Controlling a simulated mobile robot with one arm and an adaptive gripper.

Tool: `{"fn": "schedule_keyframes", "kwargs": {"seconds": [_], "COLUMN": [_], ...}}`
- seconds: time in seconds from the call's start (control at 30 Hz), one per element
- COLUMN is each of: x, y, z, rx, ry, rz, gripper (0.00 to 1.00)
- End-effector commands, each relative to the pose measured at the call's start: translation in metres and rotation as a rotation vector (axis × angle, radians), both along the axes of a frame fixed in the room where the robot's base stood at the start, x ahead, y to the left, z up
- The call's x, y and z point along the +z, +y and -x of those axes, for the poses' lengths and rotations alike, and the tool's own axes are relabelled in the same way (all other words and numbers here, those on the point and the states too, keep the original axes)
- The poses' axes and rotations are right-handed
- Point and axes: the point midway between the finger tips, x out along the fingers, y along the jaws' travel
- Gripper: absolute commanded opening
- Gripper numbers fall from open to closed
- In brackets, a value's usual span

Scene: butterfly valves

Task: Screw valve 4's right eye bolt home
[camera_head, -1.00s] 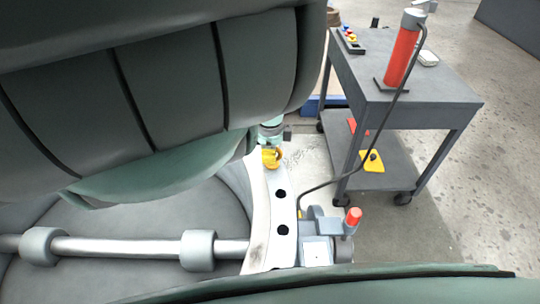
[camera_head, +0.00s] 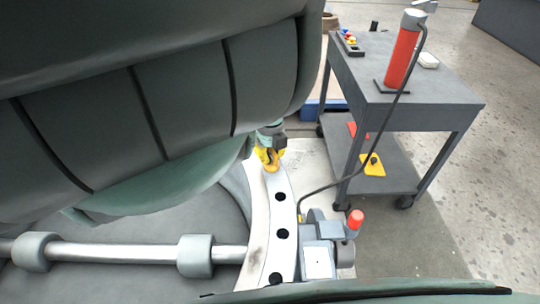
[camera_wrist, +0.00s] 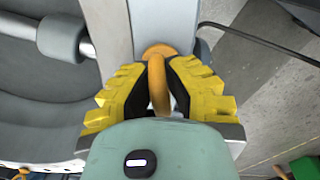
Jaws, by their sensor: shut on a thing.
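A yellow-orange eye bolt (camera_wrist: 158,75) stands on the pale rim of the valve (camera_head: 258,235) in the wrist view. My gripper (camera_wrist: 157,88) has its yellow, black-padded fingers on either side of the bolt's ring and is shut on it. In the head view my gripper (camera_head: 268,157) is small at the far part of the rim, with the eye bolt (camera_head: 273,164) at its tips. The bolt's shank and its hole are hidden, so I cannot tell how deep it sits.
The rim has several dark holes, and a shaft (camera_head: 120,248) crosses the grey disc. A grey cart (camera_head: 430,100) at the right carries a red cylinder (camera_head: 403,55) with a hose. A grey device with a red cap (camera_head: 355,217) stands beside the rim.

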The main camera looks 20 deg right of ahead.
Motion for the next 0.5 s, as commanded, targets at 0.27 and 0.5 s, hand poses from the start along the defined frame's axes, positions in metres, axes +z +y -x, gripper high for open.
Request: {"fn": "schedule_keyframes", "kwargs": {"seconds": [0.27,0.5], "x": [-0.0010,-0.0006], "y": [-0.0008,-0.0015], "z": [-0.0002,-0.0003], "rx": [-0.147,-0.201], "ry": [-0.001,-0.001], "rz": [0.001,0.001], "gripper": [0.00,0.00]}}
